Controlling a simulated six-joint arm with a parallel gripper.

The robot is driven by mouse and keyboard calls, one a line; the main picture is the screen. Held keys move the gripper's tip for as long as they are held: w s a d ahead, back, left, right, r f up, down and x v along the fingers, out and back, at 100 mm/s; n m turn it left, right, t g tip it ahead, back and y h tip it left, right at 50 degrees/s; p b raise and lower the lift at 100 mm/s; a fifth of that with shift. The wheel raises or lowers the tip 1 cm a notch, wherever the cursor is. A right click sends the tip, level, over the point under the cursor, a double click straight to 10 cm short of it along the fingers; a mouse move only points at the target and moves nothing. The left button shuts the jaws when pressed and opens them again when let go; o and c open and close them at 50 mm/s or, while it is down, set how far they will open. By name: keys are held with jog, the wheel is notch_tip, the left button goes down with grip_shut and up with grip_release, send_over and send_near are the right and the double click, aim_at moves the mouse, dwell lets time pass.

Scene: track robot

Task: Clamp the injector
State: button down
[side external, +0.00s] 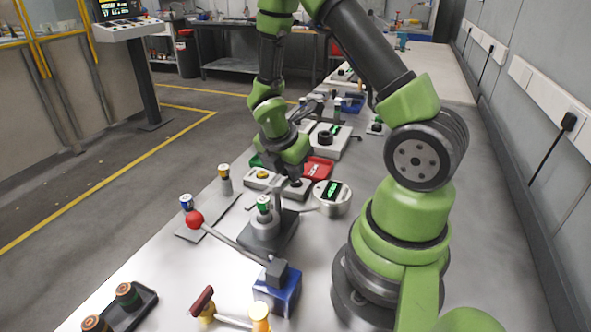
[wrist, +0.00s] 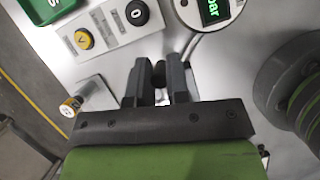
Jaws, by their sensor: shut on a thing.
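My gripper (side external: 297,181) reaches down behind the grey clamp fixture (side external: 262,235). In the wrist view my gripper (wrist: 160,75) has its dark jaws shut on a small dark rounded knob (wrist: 160,68); what the knob belongs to is mostly hidden. A green-banded cylinder (side external: 264,204), which looks like the injector, stands upright at the fixture, beside a grey upright post. I cannot tell whether it is clamped.
A round gauge (side external: 334,202) with a green display is right of my gripper. A button panel (side external: 262,176) is close on the left. Other banded cylinders (side external: 225,172) stand further left. A red-ball lever (side external: 194,220) runs to a blue block (side external: 278,290) in front.

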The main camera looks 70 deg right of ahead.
jog(key=shift+w+n+t, duration=0.4)
jog(key=shift+w+n, duration=0.1)
jog(key=shift+n, duration=0.6)
jog(key=shift+w, duration=0.1)
jog(key=c, duration=1.1)
grip_release()
jog(key=shift+r, duration=0.1)
jog(key=v, duration=1)
